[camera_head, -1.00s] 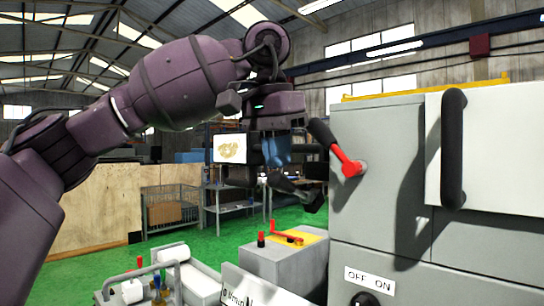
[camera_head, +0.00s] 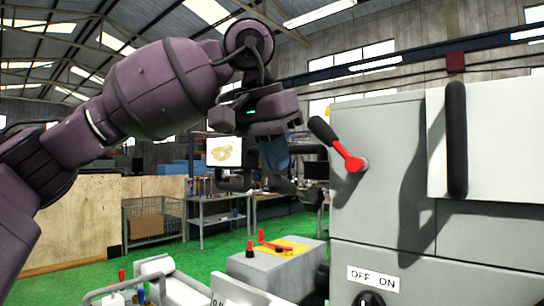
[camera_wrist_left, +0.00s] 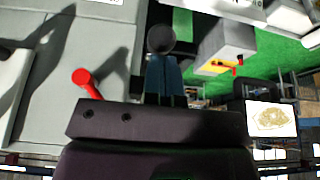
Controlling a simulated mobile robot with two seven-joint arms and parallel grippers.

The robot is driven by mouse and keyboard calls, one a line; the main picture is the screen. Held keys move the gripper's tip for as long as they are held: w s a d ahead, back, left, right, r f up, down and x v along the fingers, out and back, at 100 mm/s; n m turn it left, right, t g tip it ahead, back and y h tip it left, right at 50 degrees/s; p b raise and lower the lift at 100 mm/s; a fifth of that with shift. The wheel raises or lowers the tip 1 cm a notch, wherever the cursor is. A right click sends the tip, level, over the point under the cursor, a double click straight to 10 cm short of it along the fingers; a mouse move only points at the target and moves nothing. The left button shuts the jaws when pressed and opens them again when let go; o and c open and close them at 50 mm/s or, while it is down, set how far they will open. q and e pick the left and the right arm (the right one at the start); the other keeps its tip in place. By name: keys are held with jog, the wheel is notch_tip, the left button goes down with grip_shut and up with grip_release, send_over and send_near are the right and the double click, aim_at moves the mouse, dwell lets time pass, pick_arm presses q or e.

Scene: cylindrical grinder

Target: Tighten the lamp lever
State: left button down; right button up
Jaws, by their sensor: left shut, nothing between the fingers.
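A red lever (camera_head: 346,157) with a black grip (camera_head: 322,130) sits on the grey machine's side in the head view. Its red end also shows in the left wrist view (camera_wrist_left: 84,78); the rest is hidden behind my gripper body. I cannot tell for sure that this is the lamp lever. My left gripper (camera_head: 274,164) hangs left of the lever, blue fingers pointing down, apart from it. In the left wrist view the fingers (camera_wrist_left: 163,60) are together and empty, in front of a dark round-ended part (camera_wrist_left: 160,39). My right gripper is not in view.
The grey machine cabinet (camera_head: 385,225) fills the right, with a long black handle (camera_head: 457,140) and an OFF/ON switch (camera_head: 370,299). A grey box (camera_head: 275,270) with a yellow top and red levers stands below. A dark jointed arm (camera_head: 295,190) shows behind my fingers.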

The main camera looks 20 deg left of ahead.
aim_at(271, 183)
pick_arm(q)
jog(key=shift+s+a+f+t+b, duration=0.15)
jog(key=shift+f+t+b, duration=0.25)
jog(key=shift+f+b, duration=0.3)
jog(key=f+t+b, duration=0.1)
jog(key=f+b, duration=0.1)
jog(key=shift+s+t+h+b, duration=0.3)
jog(key=shift+t+h+b, duration=0.1)
jog(key=shift+s+a+f, duration=0.1)
jog(key=shift+s+f, duration=0.1)
jog(key=shift+f, duration=0.1)
notch_tip(271, 183, down, 6)
jog(key=t+h+b, duration=0.1)
jog(key=t+b, duration=0.3)
jog(key=b, duration=0.2)
jog(key=shift+s+f+t+h, duration=0.25)
jog(key=shift+t+h, duration=0.05)
jog(key=shift+h, duration=0.1)
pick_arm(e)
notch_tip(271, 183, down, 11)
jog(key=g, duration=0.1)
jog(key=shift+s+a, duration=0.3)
pick_arm(q)
jog(key=shift+a, duration=0.1)
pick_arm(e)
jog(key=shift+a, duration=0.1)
